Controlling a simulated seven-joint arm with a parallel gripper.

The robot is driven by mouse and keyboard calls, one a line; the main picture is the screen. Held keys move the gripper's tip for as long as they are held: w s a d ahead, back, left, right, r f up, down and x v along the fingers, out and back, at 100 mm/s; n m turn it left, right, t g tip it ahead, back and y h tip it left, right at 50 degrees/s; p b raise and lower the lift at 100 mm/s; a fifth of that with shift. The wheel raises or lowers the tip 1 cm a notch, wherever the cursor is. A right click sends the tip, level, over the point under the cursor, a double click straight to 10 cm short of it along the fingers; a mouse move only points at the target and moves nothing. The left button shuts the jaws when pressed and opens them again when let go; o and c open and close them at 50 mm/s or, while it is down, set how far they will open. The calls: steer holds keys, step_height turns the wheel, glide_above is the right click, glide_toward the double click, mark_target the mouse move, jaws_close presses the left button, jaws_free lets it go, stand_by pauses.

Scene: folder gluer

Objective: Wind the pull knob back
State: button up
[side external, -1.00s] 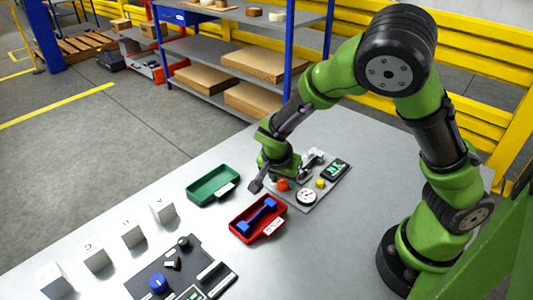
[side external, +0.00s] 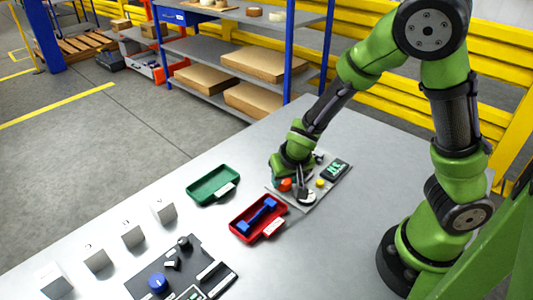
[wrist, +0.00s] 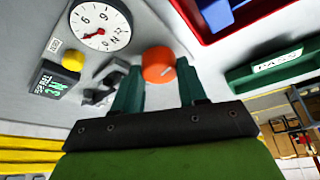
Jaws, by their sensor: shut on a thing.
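The orange knob (wrist: 158,64) sits between the two teal fingers of my gripper (wrist: 157,72) in the wrist view, and the fingers are shut on it. In the side view the orange knob (side external: 285,184) shows low under my gripper (side external: 282,182), at the left part of a grey panel (side external: 316,203). The knob's base and exact finger contact are partly hidden. A round white dial (wrist: 100,25) with a red needle is mounted near the knob.
The panel also carries a yellow button (wrist: 73,60), a display with green characters (wrist: 55,82) and a grey lever part (wrist: 100,90). A red tray (side external: 237,231) with a blue part and a green tray (side external: 205,193) stand to the left.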

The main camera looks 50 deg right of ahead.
steer(key=shift+n, duration=0.4)
steer(key=o, duration=1.1)
steer(key=shift+c, duration=0.2)
steer(key=shift+r, duration=0.15)
steer(key=v, duration=1.6)
steer(key=shift+s+r, duration=0.25)
steer(key=shift+r, duration=0.05)
steer(key=shift+d, duration=0.2)
